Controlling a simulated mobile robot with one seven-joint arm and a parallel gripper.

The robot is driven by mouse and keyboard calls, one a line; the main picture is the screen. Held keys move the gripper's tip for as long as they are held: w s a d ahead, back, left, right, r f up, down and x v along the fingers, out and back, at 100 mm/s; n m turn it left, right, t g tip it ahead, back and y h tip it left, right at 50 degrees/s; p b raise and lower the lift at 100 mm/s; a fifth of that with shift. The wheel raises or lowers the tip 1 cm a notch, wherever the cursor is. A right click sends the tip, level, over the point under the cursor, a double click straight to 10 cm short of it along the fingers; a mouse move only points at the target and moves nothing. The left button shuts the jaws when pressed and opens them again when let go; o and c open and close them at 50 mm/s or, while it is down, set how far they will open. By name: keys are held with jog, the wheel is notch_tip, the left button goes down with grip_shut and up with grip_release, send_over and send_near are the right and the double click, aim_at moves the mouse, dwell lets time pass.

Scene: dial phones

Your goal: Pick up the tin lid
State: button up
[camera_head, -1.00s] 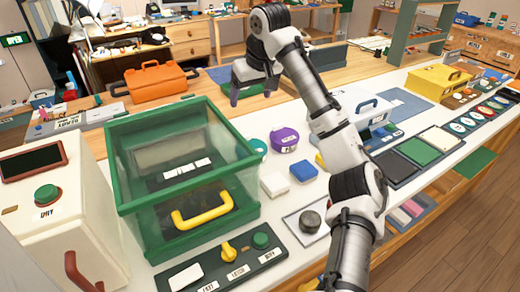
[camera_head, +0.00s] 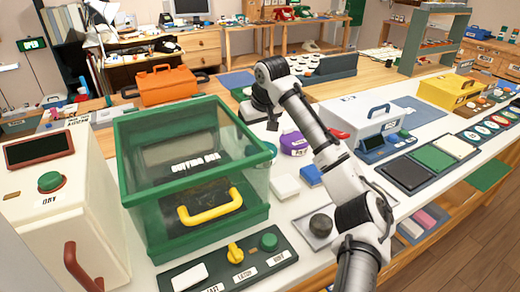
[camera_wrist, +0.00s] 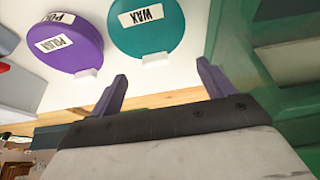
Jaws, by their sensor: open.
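Two round tins with labelled lids stand on the white worktop. The teal tin (camera_wrist: 146,35) has a lid marked "WAX". The purple tin (camera_wrist: 72,50), marked with a "POLISH" label, stands beside it. Each has a small white tab at its edge. In the head view the purple tin (camera_head: 294,143) shows clearly, and the teal one (camera_head: 270,150) is partly hidden behind the green-framed case. My gripper (camera_wrist: 160,85) is open and empty. The teal lid lies ahead of its fingers, roughly between them and apart from them. In the head view my gripper (camera_head: 272,124) is just above and behind the tins.
The green-framed clear case (camera_head: 190,160) with a yellow handle stands close by the teal tin. White (camera_head: 285,187) and blue (camera_head: 312,174) blocks lie in front of the tins. A white toolbox (camera_head: 358,118) stands to the right, and an orange toolbox (camera_head: 167,86) behind.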

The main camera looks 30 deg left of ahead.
jog(key=x, duration=0.3)
jog(key=p+x, duration=0.1)
jog(key=x, duration=0.1)
jog(key=shift+w+d+f, duration=0.1)
jog(key=shift+w+d, duration=0.05)
jog(key=shift+w, duration=0.2)
jog(key=shift+c, duration=0.3)
jog(key=c, duration=1.4)
